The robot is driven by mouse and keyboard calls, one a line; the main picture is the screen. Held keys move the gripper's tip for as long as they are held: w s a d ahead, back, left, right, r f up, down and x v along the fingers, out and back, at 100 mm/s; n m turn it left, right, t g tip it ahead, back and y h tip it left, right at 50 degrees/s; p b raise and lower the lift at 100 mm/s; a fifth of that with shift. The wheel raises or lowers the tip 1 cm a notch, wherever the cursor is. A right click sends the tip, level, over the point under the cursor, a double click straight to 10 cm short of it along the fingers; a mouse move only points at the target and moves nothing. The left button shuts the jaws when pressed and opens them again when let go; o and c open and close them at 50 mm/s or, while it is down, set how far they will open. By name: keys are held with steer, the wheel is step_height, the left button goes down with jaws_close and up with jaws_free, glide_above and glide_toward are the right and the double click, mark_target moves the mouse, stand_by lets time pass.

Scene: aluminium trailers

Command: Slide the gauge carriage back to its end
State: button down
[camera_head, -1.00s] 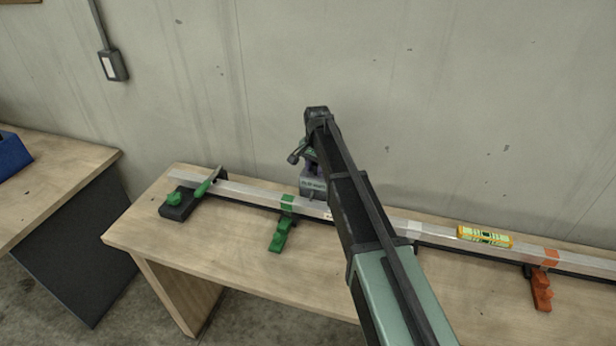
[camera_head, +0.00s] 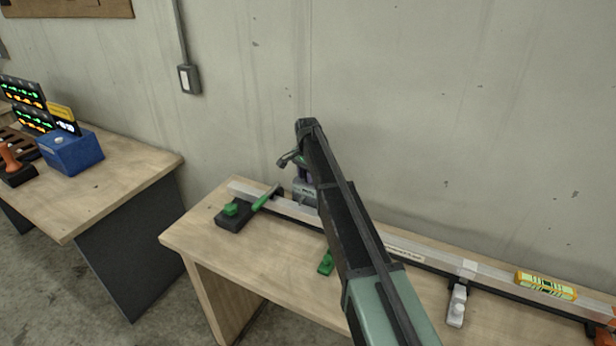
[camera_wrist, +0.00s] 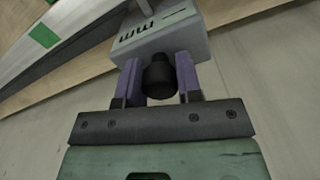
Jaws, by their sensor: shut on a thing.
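The gauge carriage (camera_head: 306,193) is a grey block on the long aluminium rail (camera_head: 493,276), close to the rail's left end. In the wrist view the carriage (camera_wrist: 160,40) shows "mm" lettering and a black knob (camera_wrist: 158,78). My gripper (camera_wrist: 158,72) has its two purple fingers on either side of this knob and is shut on it. In the head view my arm partly hides the carriage and my gripper (camera_head: 303,174). At the rail's left end is a black block with a green knob (camera_head: 232,212) and a green-handled lever (camera_head: 266,197), a short gap left of the carriage.
A yellow level (camera_head: 546,286) lies on the rail. A second bench (camera_head: 130,190) with a blue box (camera_head: 71,152) stands left, across a gap.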

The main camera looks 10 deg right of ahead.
steer(key=shift+w+r, duration=0.1)
steer(key=shift+w, duration=0.1)
steer(key=c, duration=0.8)
jaws_free()
steer(key=shift+a, duration=0.2)
step_height(320, 180, up, 11)
steer(key=p, duration=1.1)
